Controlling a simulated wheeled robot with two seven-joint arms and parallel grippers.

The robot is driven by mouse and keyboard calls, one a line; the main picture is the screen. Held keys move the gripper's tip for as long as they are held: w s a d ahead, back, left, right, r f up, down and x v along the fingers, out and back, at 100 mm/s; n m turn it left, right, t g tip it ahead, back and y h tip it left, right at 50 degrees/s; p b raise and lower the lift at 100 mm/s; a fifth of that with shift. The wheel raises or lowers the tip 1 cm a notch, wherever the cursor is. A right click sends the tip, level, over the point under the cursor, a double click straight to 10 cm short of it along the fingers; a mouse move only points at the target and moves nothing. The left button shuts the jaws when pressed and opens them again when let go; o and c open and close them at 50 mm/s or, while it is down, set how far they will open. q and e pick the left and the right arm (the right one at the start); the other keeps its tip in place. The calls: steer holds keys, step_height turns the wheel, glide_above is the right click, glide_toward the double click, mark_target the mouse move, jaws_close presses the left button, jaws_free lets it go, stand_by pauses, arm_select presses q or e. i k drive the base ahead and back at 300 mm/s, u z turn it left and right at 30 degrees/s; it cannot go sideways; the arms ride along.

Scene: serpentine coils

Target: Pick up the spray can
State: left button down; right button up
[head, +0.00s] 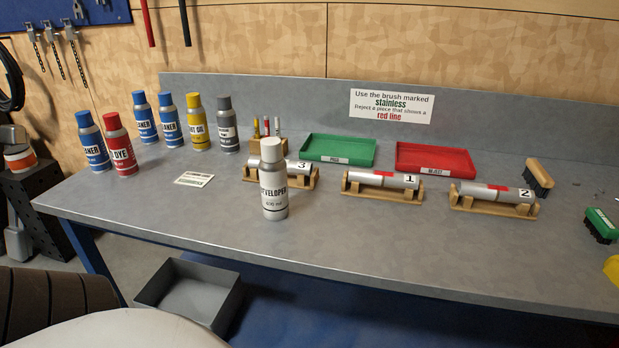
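Several spray cans stand upright on the grey workbench (330,265). A white-labelled can marked DEVELOPER (273,185) stands alone near the front, before the holder numbered 3. At the back left are a red can marked DYE (121,148), a blue CLEANER can (93,143) beside it, two more blue cans (145,120) (170,122), a yellow can (197,125) and a grey can (228,128). Neither of my grippers is in view.
Wooden holders with metal tubes (380,182) (495,195) stand behind and right of the DEVELOPER can. Green (338,150) and red trays (435,160) lie further back. Brushes (538,178) (600,226) lie at the right. The front middle bench is clear. A grey bin (195,290) is below.

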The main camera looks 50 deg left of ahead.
mark_target(273, 177)
steer(key=k, duration=0.75)
steer(key=u, duration=1.65)
steer(key=i, duration=0.4)
